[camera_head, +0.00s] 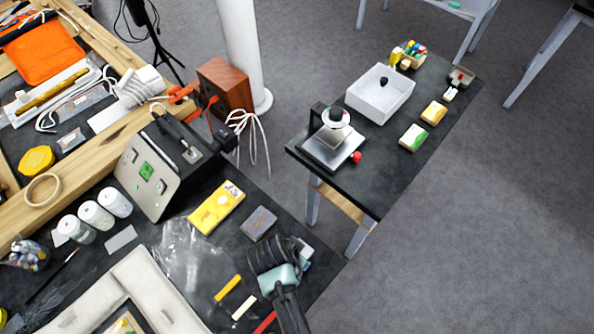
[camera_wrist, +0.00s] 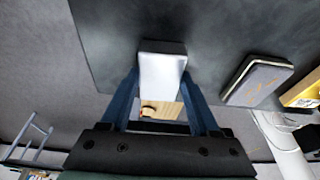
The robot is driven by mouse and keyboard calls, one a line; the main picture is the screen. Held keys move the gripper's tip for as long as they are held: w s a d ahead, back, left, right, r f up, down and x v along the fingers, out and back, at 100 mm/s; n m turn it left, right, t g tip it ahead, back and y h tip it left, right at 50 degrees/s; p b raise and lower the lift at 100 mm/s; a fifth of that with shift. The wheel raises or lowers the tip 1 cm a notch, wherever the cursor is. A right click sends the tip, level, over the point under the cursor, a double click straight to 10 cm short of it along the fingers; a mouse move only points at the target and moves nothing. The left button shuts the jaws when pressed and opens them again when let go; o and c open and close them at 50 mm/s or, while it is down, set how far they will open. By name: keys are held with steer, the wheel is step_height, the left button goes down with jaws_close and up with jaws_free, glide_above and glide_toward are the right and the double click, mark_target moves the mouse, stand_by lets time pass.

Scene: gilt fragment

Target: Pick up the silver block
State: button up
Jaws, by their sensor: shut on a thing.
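The silver block (camera_wrist: 163,76) is a pale, smooth, upright-looking box between the two blue fingers of my gripper (camera_wrist: 162,84) in the wrist view. The fingers touch its two sides and my gripper is shut on it. There my own wrist and arm hide most of the block. Whether it touches the table top is hard to tell.
The grey box (camera_head: 258,223) lies close to my gripper; it also shows in the wrist view (camera_wrist: 258,82). A yellow multimeter-like thing (camera_head: 216,207) lies beyond it. Yellow and red-handled tools (camera_head: 236,300) lie nearby. A second table (camera_head: 372,180) stands across a gap.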

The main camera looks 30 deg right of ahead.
jaws_close()
steer(key=shift+r, duration=0.15)
